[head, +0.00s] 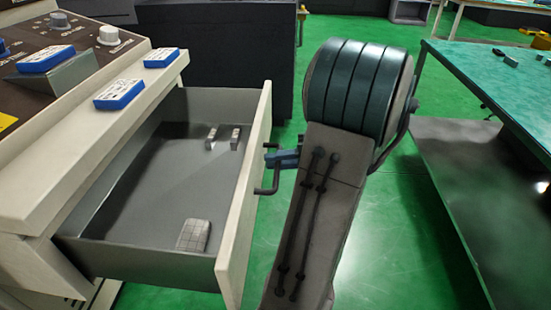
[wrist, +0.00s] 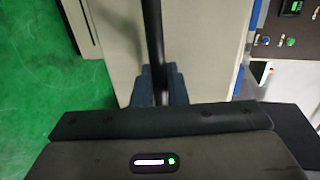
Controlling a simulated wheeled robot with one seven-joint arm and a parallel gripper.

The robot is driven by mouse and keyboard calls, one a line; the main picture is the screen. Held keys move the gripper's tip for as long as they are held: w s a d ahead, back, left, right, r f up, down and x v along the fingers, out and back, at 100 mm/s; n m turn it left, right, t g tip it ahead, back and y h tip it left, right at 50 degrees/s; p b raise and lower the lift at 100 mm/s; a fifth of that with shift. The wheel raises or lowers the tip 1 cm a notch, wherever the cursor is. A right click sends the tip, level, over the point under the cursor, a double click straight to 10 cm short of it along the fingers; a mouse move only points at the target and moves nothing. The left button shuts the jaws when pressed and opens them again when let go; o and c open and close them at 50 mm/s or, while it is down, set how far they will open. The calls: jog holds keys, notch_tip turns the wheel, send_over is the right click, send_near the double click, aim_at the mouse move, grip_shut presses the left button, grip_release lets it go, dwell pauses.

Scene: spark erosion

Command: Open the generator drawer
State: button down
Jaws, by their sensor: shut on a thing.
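The generator drawer (head: 248,190) stands pulled well out of the cream cabinet in the head view, its grey inside open to view. Its dark bar handle (head: 269,178) is on the outer face of the cream front. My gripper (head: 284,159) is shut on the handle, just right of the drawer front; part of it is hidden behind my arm. In the wrist view the handle (wrist: 153,40) runs upright between the fingers of my gripper (wrist: 160,88), in front of the cream drawer front (wrist: 205,50).
Inside the drawer are a light grid-patterned block (head: 193,235) and two small metal pieces (head: 223,138). Blue-and-white boxes (head: 119,94) lie on the cabinet's ledge and panel. A green-topped table (head: 495,85) stands at the right, with green floor between.

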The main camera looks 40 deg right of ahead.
dwell(0.3)
jog(key=c, duration=1.5)
grip_release()
jog(key=shift+s, duration=0.1)
jog(key=p+v, duration=0.2)
jog(key=v, duration=1.1)
jog(key=shift+s+d, duration=0.3)
